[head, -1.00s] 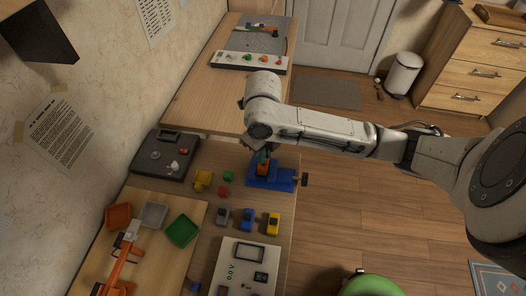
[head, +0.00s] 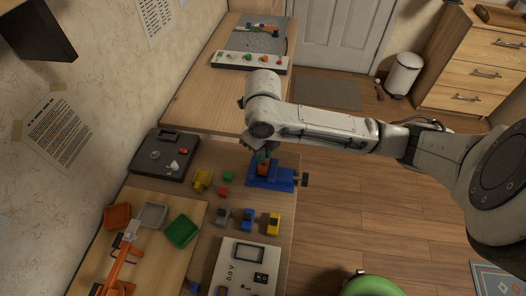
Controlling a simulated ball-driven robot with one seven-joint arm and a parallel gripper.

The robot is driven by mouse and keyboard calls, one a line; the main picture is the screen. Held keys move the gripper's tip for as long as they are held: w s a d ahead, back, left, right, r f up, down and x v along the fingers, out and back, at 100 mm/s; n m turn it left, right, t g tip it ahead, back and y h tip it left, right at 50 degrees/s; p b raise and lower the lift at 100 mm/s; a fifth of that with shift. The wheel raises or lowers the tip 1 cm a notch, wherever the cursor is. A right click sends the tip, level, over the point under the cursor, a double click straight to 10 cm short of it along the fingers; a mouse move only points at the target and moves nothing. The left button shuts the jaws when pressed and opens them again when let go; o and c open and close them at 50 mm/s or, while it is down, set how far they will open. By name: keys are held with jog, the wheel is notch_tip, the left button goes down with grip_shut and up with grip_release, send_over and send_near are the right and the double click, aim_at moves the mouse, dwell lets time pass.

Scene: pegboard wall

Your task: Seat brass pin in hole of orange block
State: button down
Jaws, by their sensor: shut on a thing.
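The orange block (head: 263,170) stands upright in a blue vise (head: 283,181) near the right edge of the workbench. My gripper (head: 261,157) hangs from the arm directly above the block, with its fingertips close to or at the block's top. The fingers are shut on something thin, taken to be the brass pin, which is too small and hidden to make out. The block's hole is also hidden under the fingers, so I cannot tell whether the pin is in it.
A dark panel (head: 165,156) lies at the left, and a meter box (head: 245,268) in front. Open floor lies to the right.

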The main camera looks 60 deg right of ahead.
jog(key=shift+f+b, duration=1.55)
jog(key=shift+b, duration=0.1)
dwell(1.9)
jog(key=c, duration=1.4)
grip_release()
jog(key=shift+s+f, duration=0.1)
jog(key=shift+o, duration=1)
jog(key=shift+r+p, duration=0.35)
jog(key=shift+r, duration=0.1)
jog(key=shift+r+p, duration=2.2)
jog(key=shift+r, duration=1.05)
